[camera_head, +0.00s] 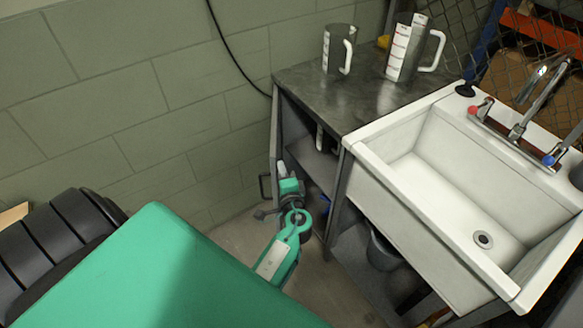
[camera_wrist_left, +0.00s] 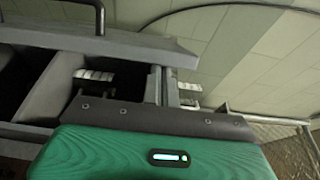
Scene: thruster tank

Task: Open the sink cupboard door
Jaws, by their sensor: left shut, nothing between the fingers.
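The sink cupboard door (camera_head: 274,140) stands swung outward and shows nearly edge-on at the left of the cupboard in the head view. Its dark handle (camera_head: 264,187) is on the side facing the wall. My left gripper (camera_head: 284,174) is at the inner side of the door, near its free edge, with the handle beyond the door. It is shut and empty. In the left wrist view the door (camera_wrist_left: 130,45) crosses above the fingers, with its handle (camera_wrist_left: 98,15) at the top. Whether the gripper touches the door cannot be told. My right gripper is not in view.
The white sink (camera_head: 400,180) and dark counter (camera_head: 350,100) top the cupboard. Two measuring jugs (camera_head: 339,50) (camera_head: 405,48) stand on the counter. A grey bucket (camera_head: 383,252) is below the sink. A block wall (camera_head: 130,100) is left of the door, with bare floor (camera_head: 232,236) between.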

